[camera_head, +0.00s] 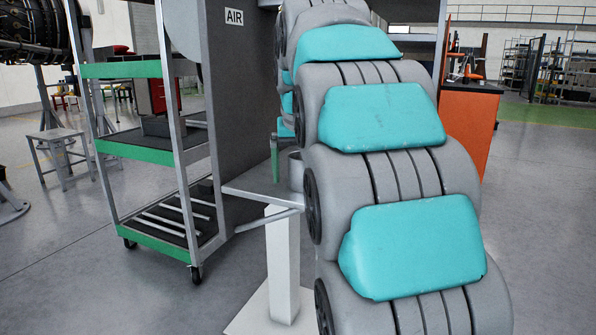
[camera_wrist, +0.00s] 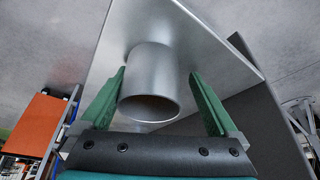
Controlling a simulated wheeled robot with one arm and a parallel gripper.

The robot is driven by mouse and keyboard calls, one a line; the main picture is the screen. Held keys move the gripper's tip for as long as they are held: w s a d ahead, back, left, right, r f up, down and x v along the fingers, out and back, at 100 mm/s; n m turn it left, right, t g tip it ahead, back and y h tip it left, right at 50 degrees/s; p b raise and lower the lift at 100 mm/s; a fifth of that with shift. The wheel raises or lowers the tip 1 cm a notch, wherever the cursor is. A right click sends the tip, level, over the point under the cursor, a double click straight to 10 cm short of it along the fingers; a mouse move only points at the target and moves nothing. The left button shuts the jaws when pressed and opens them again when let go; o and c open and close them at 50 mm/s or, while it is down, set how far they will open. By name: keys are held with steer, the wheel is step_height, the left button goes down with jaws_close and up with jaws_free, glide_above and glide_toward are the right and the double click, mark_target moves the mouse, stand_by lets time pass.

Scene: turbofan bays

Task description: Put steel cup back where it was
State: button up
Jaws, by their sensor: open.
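The steel cup (camera_wrist: 150,75) is a plain grey metal cylinder on a pale metal shelf plate (camera_wrist: 215,55). In the wrist view its open mouth faces my camera. My gripper (camera_wrist: 158,78) is open, with one green finger on each side of the cup and gaps showing between the fingers and its wall. In the head view the cup (camera_head: 295,170) stands on the small shelf (camera_head: 250,194), partly hidden by my arm. One green finger of my gripper (camera_head: 274,160) shows to its left; the other is hidden.
A green-edged trolley (camera_head: 165,155) stands to the left beside a dark grey panel (camera_head: 235,95) marked AIR. An orange cabinet (camera_head: 468,125) stands behind my arm at right. The floor at left front is clear.

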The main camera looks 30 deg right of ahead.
steer(key=p+v, duration=0.3)
steer(key=v, duration=0.9)
steer(key=shift+r, duration=0.15)
steer(key=s+a+f+n+g, duration=0.1)
steer(key=s+a+f, duration=0.3)
steer(key=s+f, duration=0.5)
steer(key=s+a+f+n+g+y, duration=0.1)
steer(key=s+a+f, duration=0.4)
steer(key=s+f, duration=0.5)
steer(key=s+a+f+n+g, duration=0.2)
steer(key=s+a+f+g, duration=0.2)
steer(key=s+f, duration=0.6)
step_height(320, 180, down, 7)
steer(key=shift+a+f+n+y, duration=0.1)
steer(key=shift+a+n+y, duration=0.1)
steer(key=shift+n+y, duration=0.15)
